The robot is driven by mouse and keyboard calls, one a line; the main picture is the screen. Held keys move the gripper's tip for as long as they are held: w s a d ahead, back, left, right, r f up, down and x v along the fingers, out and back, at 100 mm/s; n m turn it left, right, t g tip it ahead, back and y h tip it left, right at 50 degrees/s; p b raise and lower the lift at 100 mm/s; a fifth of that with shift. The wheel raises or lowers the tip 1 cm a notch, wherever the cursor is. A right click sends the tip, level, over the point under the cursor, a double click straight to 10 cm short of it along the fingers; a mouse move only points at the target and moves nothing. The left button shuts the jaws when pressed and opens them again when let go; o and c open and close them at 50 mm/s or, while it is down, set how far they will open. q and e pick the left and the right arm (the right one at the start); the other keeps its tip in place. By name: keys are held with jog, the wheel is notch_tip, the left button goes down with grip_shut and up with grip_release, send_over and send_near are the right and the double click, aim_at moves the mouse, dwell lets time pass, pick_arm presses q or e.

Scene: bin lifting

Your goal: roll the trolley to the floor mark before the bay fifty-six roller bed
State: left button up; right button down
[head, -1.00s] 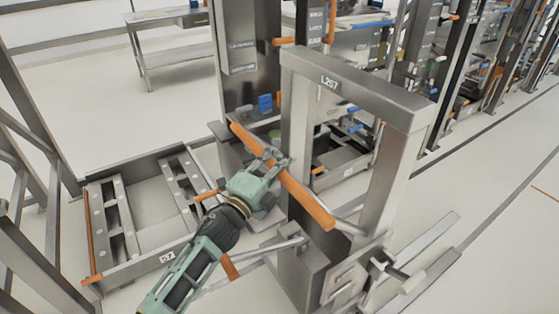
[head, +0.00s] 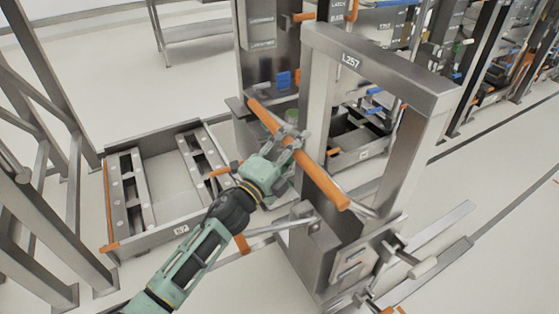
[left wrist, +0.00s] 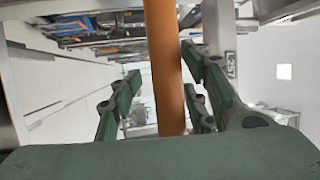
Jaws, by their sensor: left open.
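The trolley (head: 382,68) is a steel upright frame labelled L257, right of centre in the head view. Its orange handle bar (head: 325,187) slants across the front of it. My left gripper (head: 288,140) is at the handle bar, with its fingers open around it. In the left wrist view the orange bar (left wrist: 166,65) runs between the open green fingers (left wrist: 160,95). A low steel bed (head: 150,238) with an orange edge stands on the floor at the left; its small label is too blurred to read. I cannot make out the floor mark. My right gripper is out of view.
Steel posts (head: 40,90) stand close on the left. A tall steel column (head: 262,60) and a row of loaded bays run back to the right. A steel table (head: 195,25) is at the back. Pale floor (head: 500,260) with dark lines is open at the right.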

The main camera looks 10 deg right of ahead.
pick_arm(q)
jog(key=v, duration=1)
jog(key=shift+a, duration=0.25)
jog(key=shift+s+f, duration=0.1)
jog(key=shift+f, duration=0.05)
